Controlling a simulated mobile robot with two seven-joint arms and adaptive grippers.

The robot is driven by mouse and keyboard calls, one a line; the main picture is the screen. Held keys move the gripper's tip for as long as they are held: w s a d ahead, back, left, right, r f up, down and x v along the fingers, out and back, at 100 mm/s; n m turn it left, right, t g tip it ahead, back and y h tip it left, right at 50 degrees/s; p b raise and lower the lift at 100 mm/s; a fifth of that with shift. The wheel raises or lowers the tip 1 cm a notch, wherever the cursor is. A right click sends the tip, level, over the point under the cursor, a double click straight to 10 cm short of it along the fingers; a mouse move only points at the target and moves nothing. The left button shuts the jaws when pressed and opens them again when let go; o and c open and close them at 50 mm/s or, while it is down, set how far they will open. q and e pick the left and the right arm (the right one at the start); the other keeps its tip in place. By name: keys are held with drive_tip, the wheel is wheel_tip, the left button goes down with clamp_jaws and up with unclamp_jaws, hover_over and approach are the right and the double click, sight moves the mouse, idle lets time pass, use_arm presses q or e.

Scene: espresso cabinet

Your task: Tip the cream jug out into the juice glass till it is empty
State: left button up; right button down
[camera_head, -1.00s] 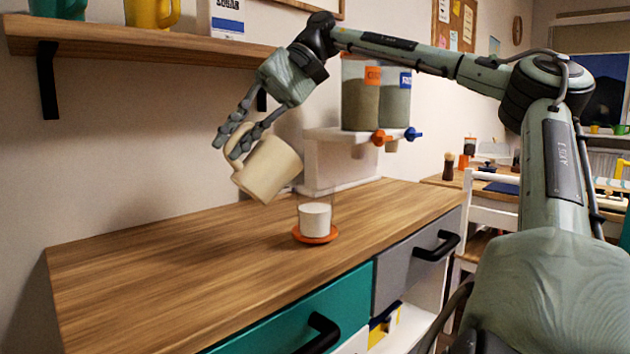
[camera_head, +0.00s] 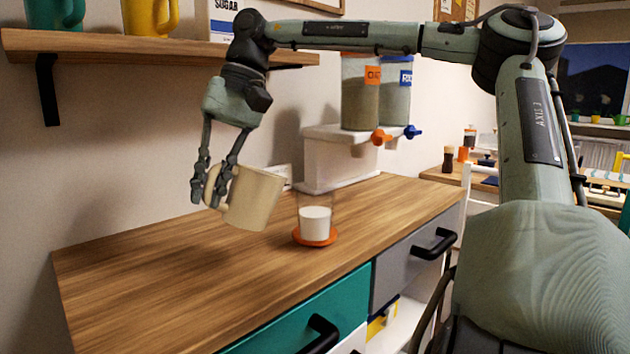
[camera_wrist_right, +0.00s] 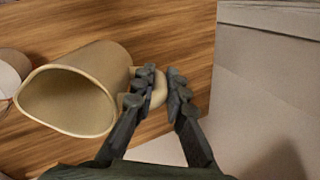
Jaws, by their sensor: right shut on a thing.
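The cream jug (camera_head: 255,199) is held slightly tilted above the counter, left of the glass. My right gripper (camera_head: 208,192) is shut on its handle. In the right wrist view the fingers (camera_wrist_right: 160,86) close around the handle, and the open mouth of the jug (camera_wrist_right: 112,66) shows a bare tan inside with no liquid visible. The juice glass (camera_head: 316,220) stands upright on an orange coaster (camera_head: 302,241) and holds white liquid in its lower part. The glass shows partly at the left edge of the wrist view (camera_wrist_right: 10,72). My left gripper is not in view.
The wooden counter (camera_head: 150,290) is clear to the left and front. A white stand (camera_head: 325,165) with two dispensers (camera_head: 360,95) is behind the glass. A wall shelf (camera_head: 130,48) with mugs hangs at upper left. Drawers with black handles (camera_head: 435,245) are below.

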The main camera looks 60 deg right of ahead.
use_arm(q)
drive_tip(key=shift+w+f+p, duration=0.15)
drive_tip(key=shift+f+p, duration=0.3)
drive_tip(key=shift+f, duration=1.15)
use_arm(e)
drive_tip(key=w+a+f+g+h, duration=0.1)
drive_tip(key=a+f+h, duration=0.2)
drive_tip(key=f+h, duration=0.1)
drive_tip(key=shift+w+f+g, duration=0.15)
drive_tip(key=shift+f+g, duration=0.25)
drive_tip(key=shift+f, duration=0.1)
